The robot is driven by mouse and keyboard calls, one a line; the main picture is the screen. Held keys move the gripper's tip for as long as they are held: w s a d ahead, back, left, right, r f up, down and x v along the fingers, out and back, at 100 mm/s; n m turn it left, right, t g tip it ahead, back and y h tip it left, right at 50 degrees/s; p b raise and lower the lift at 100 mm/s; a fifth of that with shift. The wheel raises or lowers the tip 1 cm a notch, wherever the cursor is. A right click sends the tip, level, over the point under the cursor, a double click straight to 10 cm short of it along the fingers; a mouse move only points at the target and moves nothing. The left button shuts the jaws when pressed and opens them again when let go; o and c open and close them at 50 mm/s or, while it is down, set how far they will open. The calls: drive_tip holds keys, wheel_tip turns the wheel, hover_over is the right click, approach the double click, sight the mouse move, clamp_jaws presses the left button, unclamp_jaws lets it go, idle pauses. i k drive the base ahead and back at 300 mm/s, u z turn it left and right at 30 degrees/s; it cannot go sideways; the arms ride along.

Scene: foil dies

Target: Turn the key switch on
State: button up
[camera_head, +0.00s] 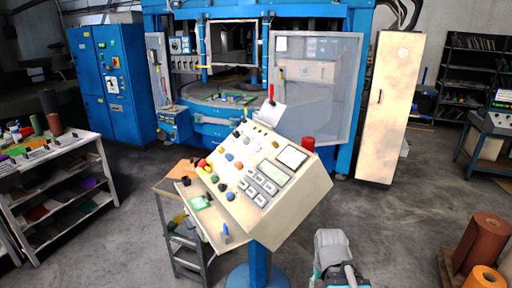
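A beige control console (305,195) stands on a blue post (258,265) in the middle of the view. Its sloped face carries several small knobs and buttons in red, blue, black and white. A red button (203,163) sits near its left edge. The key switch is too small to pick out among these controls, and I cannot tell its position. A grey and teal part of my arm (333,255) shows at the bottom, right of the post and apart from the console. My gripper's fingers are not visible.
A large blue machine (358,100) with mesh doors stands behind the console. A small step stand (190,250) is close at its left. A shelf (70,185) stands far left, brown rolls (478,245) at right. Grey floor is open right of the console.

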sight(255, 146)
drive_tip(key=z, duration=0.05)
drive_tip(key=i, duration=1)
drive_tip(key=u, duration=0.05)
